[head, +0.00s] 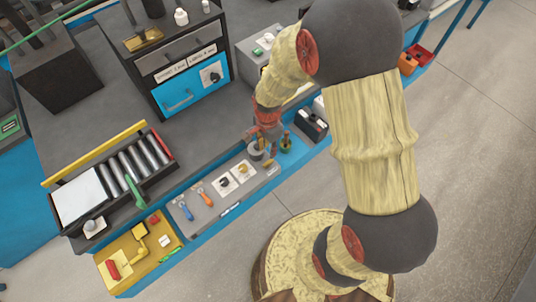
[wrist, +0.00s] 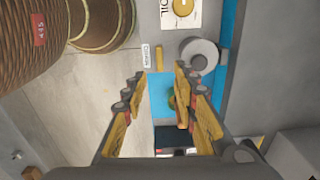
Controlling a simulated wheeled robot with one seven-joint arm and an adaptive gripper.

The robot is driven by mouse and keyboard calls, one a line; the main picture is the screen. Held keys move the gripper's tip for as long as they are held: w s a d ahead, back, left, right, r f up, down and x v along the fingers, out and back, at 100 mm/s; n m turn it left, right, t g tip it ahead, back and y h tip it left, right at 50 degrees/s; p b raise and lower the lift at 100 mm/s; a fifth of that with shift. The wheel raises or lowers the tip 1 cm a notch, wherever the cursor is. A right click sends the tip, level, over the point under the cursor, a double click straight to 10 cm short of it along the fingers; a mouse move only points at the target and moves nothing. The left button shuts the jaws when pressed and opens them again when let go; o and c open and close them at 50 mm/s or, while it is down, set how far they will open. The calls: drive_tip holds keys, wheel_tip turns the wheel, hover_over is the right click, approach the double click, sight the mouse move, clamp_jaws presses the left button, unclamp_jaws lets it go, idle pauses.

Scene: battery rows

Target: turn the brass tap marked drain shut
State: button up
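In the head view a yellow, brass-looking knob (head: 243,169) sits on a white plate on the grey strip along the bench front. A dark knob (head: 224,183) sits on a like plate to its left. The wrist view shows part of a white plate with a round yellow knob (wrist: 183,6) at the top edge; its lettering is cut off and I cannot read "drain". My gripper (wrist: 156,84) is open and empty, beyond the plates, above a blue surface. A small green-yellow thing (wrist: 172,102) shows by its right finger, partly hidden; I cannot tell what it is.
A grey round piece (wrist: 198,55) stands close to the right finger. Blue-handled (head: 187,210) and orange-handled (head: 206,198) tools lie further left on the strip. A black box (head: 310,125) stands to the right. Open floor lies in front of the bench.

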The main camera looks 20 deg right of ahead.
wheel_tip(320, 180, up, 2)
drive_tip(key=shift+r, duration=0.1)
idle(0.6)
drive_tip(key=s+r+n+t+b, duration=0.2)
drive_tip(key=s+r+n, duration=0.5)
drive_tip(key=r, duration=0.6)
drive_tip(key=s+r+n+t+b, duration=0.2)
drive_tip(key=s+r+n, duration=0.5)
drive_tip(key=r, duration=0.6)
drive_tip(key=shift+s+d+r+n+t, duration=0.15)
drive_tip(key=shift+s+r+n+t, duration=0.3)
drive_tip(key=shift+t, duration=0.35)
